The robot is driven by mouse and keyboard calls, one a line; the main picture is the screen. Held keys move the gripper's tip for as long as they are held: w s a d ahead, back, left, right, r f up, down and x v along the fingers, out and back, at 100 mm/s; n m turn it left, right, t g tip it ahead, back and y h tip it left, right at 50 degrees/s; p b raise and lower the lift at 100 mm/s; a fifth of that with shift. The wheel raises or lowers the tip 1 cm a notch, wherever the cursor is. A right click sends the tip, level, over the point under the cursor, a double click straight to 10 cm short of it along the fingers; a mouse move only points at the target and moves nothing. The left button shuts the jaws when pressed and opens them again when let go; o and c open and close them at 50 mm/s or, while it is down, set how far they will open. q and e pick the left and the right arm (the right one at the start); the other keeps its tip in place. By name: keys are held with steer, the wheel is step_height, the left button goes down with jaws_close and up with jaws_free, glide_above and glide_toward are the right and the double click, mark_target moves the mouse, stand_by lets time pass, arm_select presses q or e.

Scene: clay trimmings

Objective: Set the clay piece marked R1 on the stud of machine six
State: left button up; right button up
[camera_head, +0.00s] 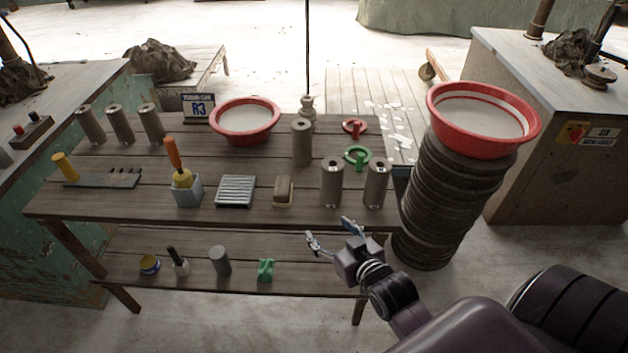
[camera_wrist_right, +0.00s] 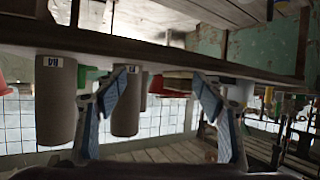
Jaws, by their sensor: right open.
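Two grey-brown clay cylinders with small white labels stand at the table's front right, one on the left (camera_head: 332,182) and one on the right (camera_head: 376,183). In the wrist view, which is upside down, the right one (camera_wrist_right: 56,100) and the left one (camera_wrist_right: 125,112) hang from the table edge. The right one's label may read R1; I cannot be sure. My right gripper (camera_head: 330,232) is open and empty, in front of the table edge and apart from both cylinders. Its fingers also show in the wrist view (camera_wrist_right: 160,80). I cannot identify machine six or its stud.
A red basin (camera_head: 245,122), brush, sponge and green tools share the table. A stack of dark discs (camera_head: 437,205) carries another red basin (camera_head: 482,112). A cabinet (camera_head: 545,150) stands right.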

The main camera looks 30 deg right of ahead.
mark_target(337, 181)
steer(key=w+d+r+t, duration=0.1)
steer(key=d+r, duration=0.1)
steer(key=w+d+r+t+h, duration=0.1)
steer(key=r+t, duration=0.1)
steer(key=w+d+r+m+t, duration=0.1)
steer(key=d+r, duration=0.1)
steer(key=shift+w+d+r+h, duration=0.25)
steer(key=shift+d+r+h, duration=0.1)
steer(key=shift+h, duration=0.05)
steer(key=shift+w+d+r, duration=0.15)
steer(key=shift+w+r, duration=0.05)
steer(key=shift+w, duration=0.05)
steer(key=w, duration=0.2)
steer(key=w+p, duration=0.1)
steer(key=w, duration=0.1)
steer(key=w+d, duration=0.1)
steer(key=w, duration=0.2)
steer(key=shift+w+r, duration=0.1)
jaws_close()
steer(key=shift+r, duration=0.2)
